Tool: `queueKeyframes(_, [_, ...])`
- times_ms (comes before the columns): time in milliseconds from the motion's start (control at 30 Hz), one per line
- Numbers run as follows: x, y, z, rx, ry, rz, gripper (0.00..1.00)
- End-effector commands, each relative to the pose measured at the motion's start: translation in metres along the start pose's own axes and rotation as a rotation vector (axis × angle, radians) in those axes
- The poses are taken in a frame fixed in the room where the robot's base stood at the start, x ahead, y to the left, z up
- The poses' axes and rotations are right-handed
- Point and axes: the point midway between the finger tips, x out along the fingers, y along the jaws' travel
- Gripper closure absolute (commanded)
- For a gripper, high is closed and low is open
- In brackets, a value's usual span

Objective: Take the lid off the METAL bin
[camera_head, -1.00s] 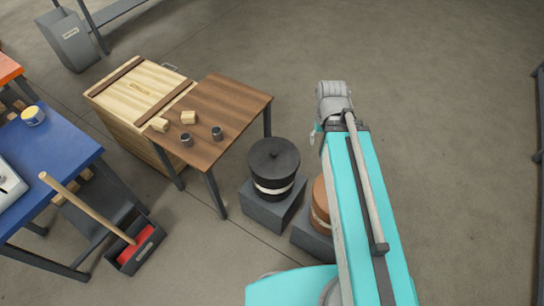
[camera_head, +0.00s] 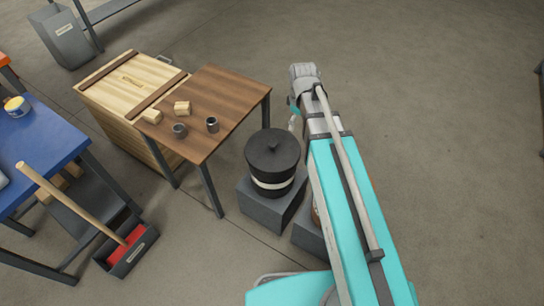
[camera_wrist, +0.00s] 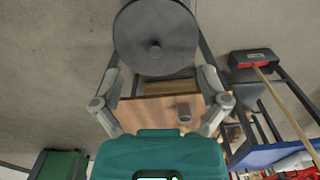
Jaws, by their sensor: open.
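A dark round bin with a dark lid (camera_head: 272,152) and a pale band stands on a grey block right of the wooden table. The lid has a small central knob and sits on the bin. No METAL lettering is readable. The lid also shows at the top of the wrist view (camera_wrist: 155,40). A second, brown bin is almost wholly hidden behind my arm in the head view. My gripper (camera_wrist: 160,78) is open and empty in the wrist view, its fingers spread apart, with the lid beyond them. The head view shows little of the gripper beside the arm's end.
The wooden table (camera_head: 222,95) with small blocks and cups stands left of the dark bin. A wooden crate (camera_head: 105,90), a blue table (camera_head: 45,140) and a dustpan with a red brush (camera_head: 127,250) are further left. Floor is open at the right.

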Motion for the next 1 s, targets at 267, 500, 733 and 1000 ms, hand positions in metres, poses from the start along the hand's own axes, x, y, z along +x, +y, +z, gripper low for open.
queueKeyframes(267, [0.063, 0.013, -0.070, -0.477, 0.000, 0.000, 0.06])
queueKeyframes(500, [0.090, 0.014, -0.110, -0.775, 0.000, 0.000, 0.06])
queueKeyframes(733, [0.096, 0.013, -0.121, -0.875, 0.001, 0.000, 0.06])
queueKeyframes(1000, [0.095, 0.013, -0.121, -0.878, 0.001, 0.000, 0.06])
